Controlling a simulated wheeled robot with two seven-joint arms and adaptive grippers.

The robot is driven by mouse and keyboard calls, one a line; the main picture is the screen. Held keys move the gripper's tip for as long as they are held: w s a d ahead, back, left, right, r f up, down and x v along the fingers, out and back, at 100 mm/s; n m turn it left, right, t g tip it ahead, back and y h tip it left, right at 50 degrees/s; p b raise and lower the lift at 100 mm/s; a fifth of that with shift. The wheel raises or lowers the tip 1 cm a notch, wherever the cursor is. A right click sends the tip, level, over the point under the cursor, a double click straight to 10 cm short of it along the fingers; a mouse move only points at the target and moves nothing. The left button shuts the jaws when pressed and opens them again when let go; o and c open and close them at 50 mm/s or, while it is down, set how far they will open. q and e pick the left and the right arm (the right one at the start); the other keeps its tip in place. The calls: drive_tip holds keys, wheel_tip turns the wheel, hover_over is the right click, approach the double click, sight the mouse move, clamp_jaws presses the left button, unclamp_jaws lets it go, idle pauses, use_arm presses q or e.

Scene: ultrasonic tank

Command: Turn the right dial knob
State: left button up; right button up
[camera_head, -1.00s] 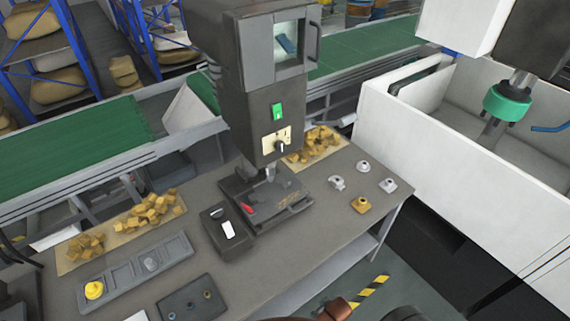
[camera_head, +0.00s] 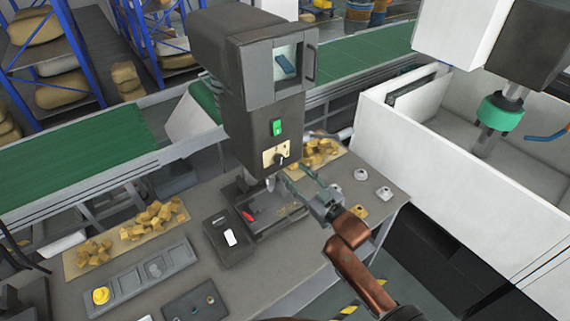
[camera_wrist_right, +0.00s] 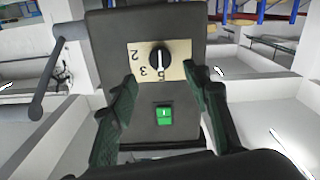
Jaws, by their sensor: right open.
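The dial knob (camera_head: 281,160) is a small black knob with a pale pointer on a cream plate on the front of the dark machine, below a green switch (camera_head: 277,127). In the right wrist view, which shows the machine upside down, the knob (camera_wrist_right: 160,60) sits on its plate with digits around it. My right gripper (camera_head: 293,172) is open and empty in front of the machine, just right of and slightly below the knob. In the wrist view its fingertips (camera_wrist_right: 160,73) are on either side of the plate, with the knob between them, apparently not touched. My left gripper is out of view.
The machine (camera_head: 275,105) stands on a grey table (camera_head: 285,270) holding brass-coloured blocks (camera_head: 153,218), a tray (camera_head: 137,277) and small metal parts (camera_head: 384,193). A large white tank (camera_head: 440,175) is to the right. A green conveyor (camera_head: 80,145) runs behind.

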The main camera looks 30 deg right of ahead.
sight(281, 161)
drive_tip(key=w, duration=0.3)
drive_tip(key=w+p, duration=0.1)
drive_tip(key=w, duration=0.1)
drive_tip(key=shift+w+a, duration=0.2)
drive_tip(key=shift+a, duration=0.05)
drive_tip(key=shift+w, duration=0.65)
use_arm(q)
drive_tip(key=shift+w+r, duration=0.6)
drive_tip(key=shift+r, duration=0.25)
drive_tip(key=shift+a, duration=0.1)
use_arm(e)
drive_tip(key=shift+c, duration=0.4)
drive_tip(key=shift+f, duration=0.1)
drive_tip(key=c, duration=1.1)
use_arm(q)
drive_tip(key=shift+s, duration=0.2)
use_arm(e)
drive_tip(key=shift+o, duration=0.2)
use_arm(q)
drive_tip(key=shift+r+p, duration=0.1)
drive_tip(key=shift+p, duration=0.2)
